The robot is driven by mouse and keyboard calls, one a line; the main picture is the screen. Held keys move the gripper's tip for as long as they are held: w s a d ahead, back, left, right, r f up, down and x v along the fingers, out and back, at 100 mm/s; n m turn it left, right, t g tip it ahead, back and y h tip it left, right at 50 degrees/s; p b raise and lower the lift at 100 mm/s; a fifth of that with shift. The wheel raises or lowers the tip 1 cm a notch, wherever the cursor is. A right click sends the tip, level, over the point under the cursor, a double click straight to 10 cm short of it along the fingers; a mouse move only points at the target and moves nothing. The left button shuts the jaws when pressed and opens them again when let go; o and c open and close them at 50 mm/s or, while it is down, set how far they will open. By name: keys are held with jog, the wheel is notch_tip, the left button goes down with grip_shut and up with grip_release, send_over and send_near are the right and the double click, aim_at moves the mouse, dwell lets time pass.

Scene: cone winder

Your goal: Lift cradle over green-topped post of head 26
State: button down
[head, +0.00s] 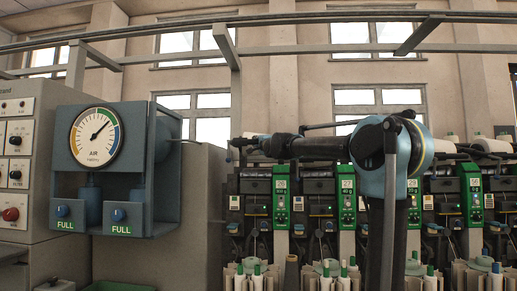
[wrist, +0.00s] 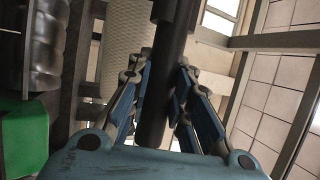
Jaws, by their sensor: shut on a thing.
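In the wrist view my gripper (wrist: 163,75) has its blue-padded fingers closed from both sides on a dark round bar, which looks like the cradle's handle (wrist: 152,125). A pale textured yarn cone (wrist: 126,45) lies just left of the bar. A green block (wrist: 25,138), perhaps the top of a post, is at lower left, apart from the fingers. In the head view my gripper (head: 270,145) is at the end of my arm, level with the tops of the winding heads. Green-faced posts (head: 281,205) (head: 347,205) stand below it.
A blue frame with an air gauge (head: 97,139) stands at left beside a grey control cabinet (head: 18,150). A grey overhead rail (head: 300,50) runs above. Racks of bobbins (head: 330,275) stand along the front. More heads continue to the right, behind my arm.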

jog(key=c, duration=1.4)
grip_release()
jog(key=shift+c, duration=0.2)
jog(key=shift+s, duration=0.1)
jog(key=v, duration=1.1)
jog(key=shift+s+d+f, duration=0.15)
jog(key=shift+s+d, duration=0.15)
